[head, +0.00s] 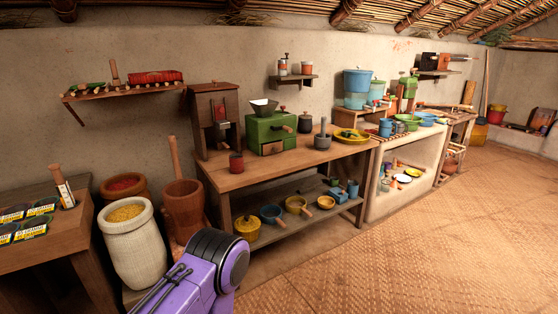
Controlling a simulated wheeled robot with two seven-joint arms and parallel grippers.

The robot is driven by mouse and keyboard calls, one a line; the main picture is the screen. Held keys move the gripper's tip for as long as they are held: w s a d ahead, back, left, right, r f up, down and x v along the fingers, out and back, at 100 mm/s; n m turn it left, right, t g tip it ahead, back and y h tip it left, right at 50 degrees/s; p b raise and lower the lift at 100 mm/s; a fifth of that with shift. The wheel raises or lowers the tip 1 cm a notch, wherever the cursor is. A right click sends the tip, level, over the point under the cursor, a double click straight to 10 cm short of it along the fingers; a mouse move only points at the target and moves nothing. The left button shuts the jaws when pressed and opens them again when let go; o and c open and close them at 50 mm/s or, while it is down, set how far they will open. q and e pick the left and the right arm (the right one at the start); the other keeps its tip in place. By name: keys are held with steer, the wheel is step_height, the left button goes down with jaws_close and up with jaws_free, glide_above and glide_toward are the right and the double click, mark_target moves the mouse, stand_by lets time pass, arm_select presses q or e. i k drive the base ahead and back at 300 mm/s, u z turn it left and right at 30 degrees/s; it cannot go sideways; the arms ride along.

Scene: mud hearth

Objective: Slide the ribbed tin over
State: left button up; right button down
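I cannot make out ribs on any tin at this size. A dark lidded canister (305,123) stands at the back of the same table. Several open tins with printed labels (40,207) sit on the table at the far left. A purple link of my arm shows at the bottom, below and in front of the wooden table. Neither gripper's fingers are in view.
A wooden mortar (184,212) and a sack of yellow grain (133,245) stand left of the table. The woven floor (430,240) to the right is clear.

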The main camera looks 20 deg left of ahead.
mark_target(236, 165)
steer(key=u, duration=0.25)
steer(key=i, duration=1.15)
steer(key=u, duration=1.25)
steer(key=i, duration=1.1)
steer(key=u, duration=0.85)
